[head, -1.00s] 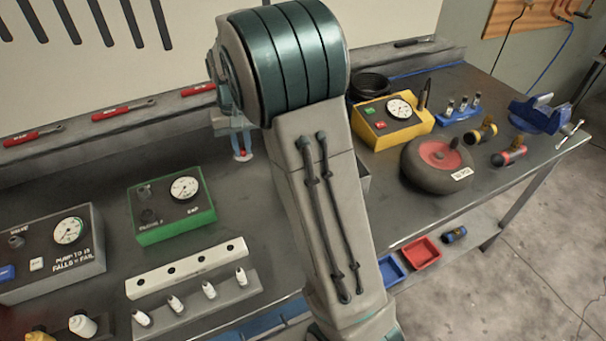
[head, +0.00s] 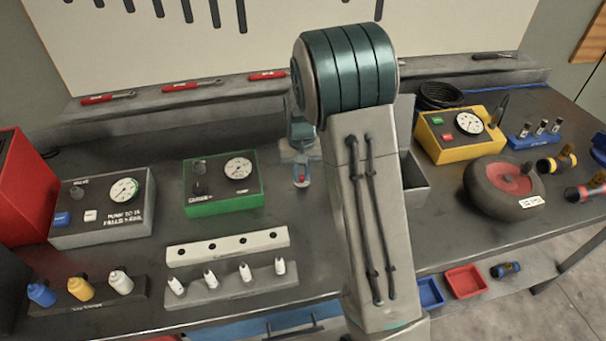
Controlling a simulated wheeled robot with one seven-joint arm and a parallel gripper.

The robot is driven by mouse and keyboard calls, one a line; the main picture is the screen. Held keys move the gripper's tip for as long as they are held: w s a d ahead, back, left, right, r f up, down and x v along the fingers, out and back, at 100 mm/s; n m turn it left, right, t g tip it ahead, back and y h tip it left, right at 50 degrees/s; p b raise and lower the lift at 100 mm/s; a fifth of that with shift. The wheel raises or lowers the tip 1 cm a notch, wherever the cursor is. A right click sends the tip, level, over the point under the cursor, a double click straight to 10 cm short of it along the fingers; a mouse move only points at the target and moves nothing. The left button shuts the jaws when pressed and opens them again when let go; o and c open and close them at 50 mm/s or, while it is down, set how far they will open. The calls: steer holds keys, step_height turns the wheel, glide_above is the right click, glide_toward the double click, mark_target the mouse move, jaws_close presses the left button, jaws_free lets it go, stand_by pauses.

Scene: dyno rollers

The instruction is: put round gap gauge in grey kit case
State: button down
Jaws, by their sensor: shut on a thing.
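My gripper (head: 301,168) shows beside my arm, just right of the green-framed gauge box, above the bench. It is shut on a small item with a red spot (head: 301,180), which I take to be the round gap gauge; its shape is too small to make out. An open grey box (head: 414,190), likely the grey kit case, stands right of my arm on the bench. My arm hides its left part, and its inside is only partly seen. The gripper is well to the left of this box and apart from it.
The green-framed gauge box (head: 222,184) and a grey gauge box (head: 102,207) stand left. A white holed bar (head: 228,246) and a rack of white plugs (head: 232,287) lie in front. A yellow gauge box (head: 458,135) and a black wheel (head: 503,190) stand right.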

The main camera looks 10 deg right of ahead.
steer(key=shift+f, duration=0.75)
steer(key=shift+f, duration=0.25)
steer(key=c, duration=1.4)
jaws_free()
steer(key=shift+r, duration=0.1)
steer(key=shift+r, duration=0.15)
